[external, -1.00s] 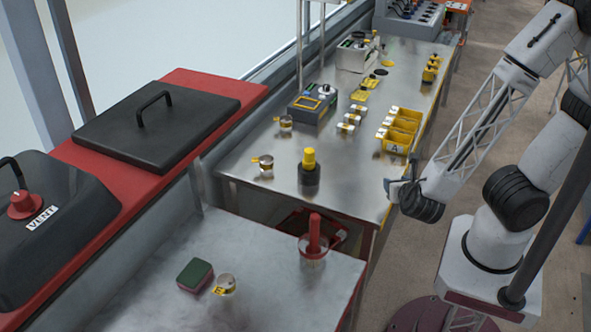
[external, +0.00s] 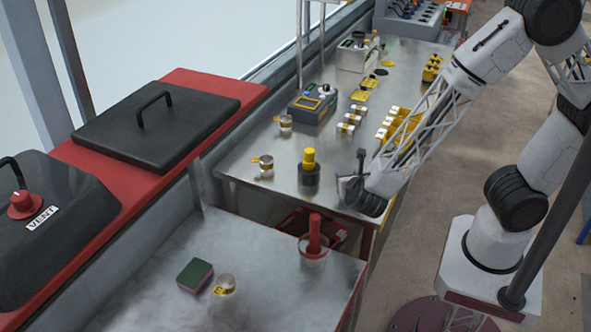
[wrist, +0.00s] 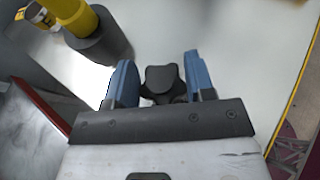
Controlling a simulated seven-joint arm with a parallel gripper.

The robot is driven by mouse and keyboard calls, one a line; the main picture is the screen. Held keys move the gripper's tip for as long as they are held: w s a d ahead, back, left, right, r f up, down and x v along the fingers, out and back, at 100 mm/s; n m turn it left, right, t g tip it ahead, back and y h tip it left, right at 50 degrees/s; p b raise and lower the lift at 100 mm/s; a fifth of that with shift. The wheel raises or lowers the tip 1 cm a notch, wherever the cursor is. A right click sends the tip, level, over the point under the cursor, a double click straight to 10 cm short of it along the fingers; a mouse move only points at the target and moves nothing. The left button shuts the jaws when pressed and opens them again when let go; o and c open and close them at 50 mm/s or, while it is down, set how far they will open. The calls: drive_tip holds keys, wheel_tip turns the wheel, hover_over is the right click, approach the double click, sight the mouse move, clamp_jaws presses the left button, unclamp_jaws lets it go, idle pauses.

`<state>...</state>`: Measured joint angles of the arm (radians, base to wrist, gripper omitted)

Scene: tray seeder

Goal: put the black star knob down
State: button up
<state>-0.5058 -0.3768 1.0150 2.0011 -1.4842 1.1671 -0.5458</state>
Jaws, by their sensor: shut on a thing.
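The black star knob (wrist: 163,80) sits between the two blue fingers of my gripper (wrist: 160,84) in the wrist view. Its lobed head faces the camera, and its lower part is partly hidden by the gripper body. My gripper is shut on it. In the external view my gripper (external: 352,178) is over the front right part of the steel table (external: 255,205), right of the yellow-topped black cylinder. The knob is too small there to make out clearly. I cannot tell how high it is above the table.
The black cylinder with a yellow top (external: 309,178) stands close to the left of my gripper. A red-handled container (external: 314,240) is on the lower front surface. Yellow bins (external: 392,130) and small jars stand further back. The table's right edge is near.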

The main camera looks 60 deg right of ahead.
idle(0.3)
drive_tip(key=shift+f, duration=1.75)
drive_tip(key=shift+f, duration=0.1)
drive_tip(key=o, duration=0.9)
drive_tip(key=shift+v, duration=6.05)
drive_tip(key=shift+d, duration=0.1)
